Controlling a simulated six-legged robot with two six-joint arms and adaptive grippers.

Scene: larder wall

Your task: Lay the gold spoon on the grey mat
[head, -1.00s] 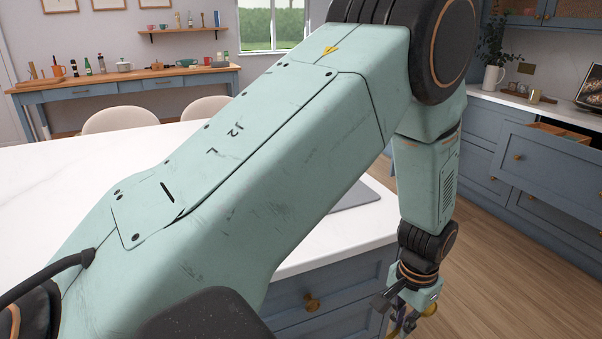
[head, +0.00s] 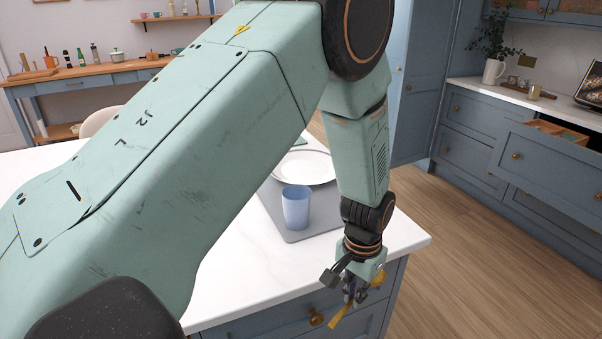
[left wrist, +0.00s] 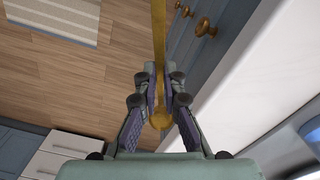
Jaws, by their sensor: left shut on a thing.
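The gold spoon (head: 340,314) is held in my left gripper (head: 354,290), in front of the drawers below the white counter's front edge. In the left wrist view the left gripper (left wrist: 159,78) is shut on the gold spoon (left wrist: 158,38); its bowl shows between the fingers and its handle runs up past the fingertips. The grey mat (head: 325,214) lies on the counter, behind and left of the gripper, partly hidden by my left arm. My right gripper is not in view.
A blue cup (head: 296,207) and a white plate (head: 310,166) stand on the mat. The white counter (head: 400,236) is bare near its right corner. Blue drawers (head: 285,318) with brass knobs are below it. An open drawer (head: 545,150) stands out at right.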

